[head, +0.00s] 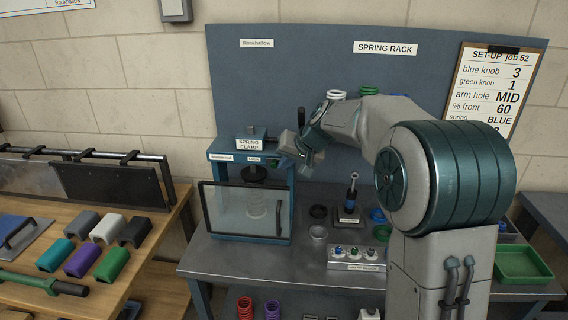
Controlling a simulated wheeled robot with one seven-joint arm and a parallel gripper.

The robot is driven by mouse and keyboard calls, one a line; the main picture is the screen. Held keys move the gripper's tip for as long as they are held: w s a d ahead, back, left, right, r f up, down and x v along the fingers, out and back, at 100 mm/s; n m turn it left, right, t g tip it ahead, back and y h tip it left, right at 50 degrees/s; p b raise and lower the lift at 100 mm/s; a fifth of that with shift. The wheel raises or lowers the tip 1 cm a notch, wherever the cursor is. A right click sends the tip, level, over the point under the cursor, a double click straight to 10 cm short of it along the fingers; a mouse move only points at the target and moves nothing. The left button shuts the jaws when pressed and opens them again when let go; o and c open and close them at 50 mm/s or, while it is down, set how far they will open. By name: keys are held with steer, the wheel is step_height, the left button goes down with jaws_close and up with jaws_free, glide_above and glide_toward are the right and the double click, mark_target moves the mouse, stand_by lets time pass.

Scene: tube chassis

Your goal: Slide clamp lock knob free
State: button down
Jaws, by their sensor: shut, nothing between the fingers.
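The spring clamp (250,143) is a blue-grey unit with a "SPRING CLAMP" label, standing at the back left of the grey bench. A "LOCK" label (254,159) is on its front beam, and a small dark knob (273,162) sits just right of that label. A clear guard door (245,211) covers the front below, with a pale spring (257,204) behind it. My gripper (291,146) is at the clamp's upper right side, close to the beam's right end. It is shut and empty. Whether it touches the knob cannot be told at this size.
A dark upright tool (351,192), several small cups and a labelled knob block (356,258) stand right of the clamp. A green tray (522,262) is at the far right. The blue-grey back panel (300,70) rises behind. My arm hides the bench's right middle.

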steer(key=s+d+r+b, duration=0.3)
steer(key=s+d+r, duration=0.2)
steer(key=d+r, duration=0.2)
steer(key=shift+d+b, duration=0.3)
steer(key=shift+d, duration=0.4)
steer(key=s+d+f+g+h, duration=0.1)
steer(key=s+f, duration=0.4)
steer(key=s, duration=0.5)
steer(key=s+d+f+g+h, duration=0.1)
steer(key=s+d+f+h, duration=0.1)
steer(key=s+f, duration=0.4)
steer(key=s+d+f+h, duration=0.2)
steer(key=s+f, duration=0.3)
steer(key=s, duration=0.9)
steer(key=shift+s+d+f+g+h, duration=0.25)
steer(key=shift+d+f+g+h, duration=0.1)
steer(key=shift+d+g, duration=0.1)
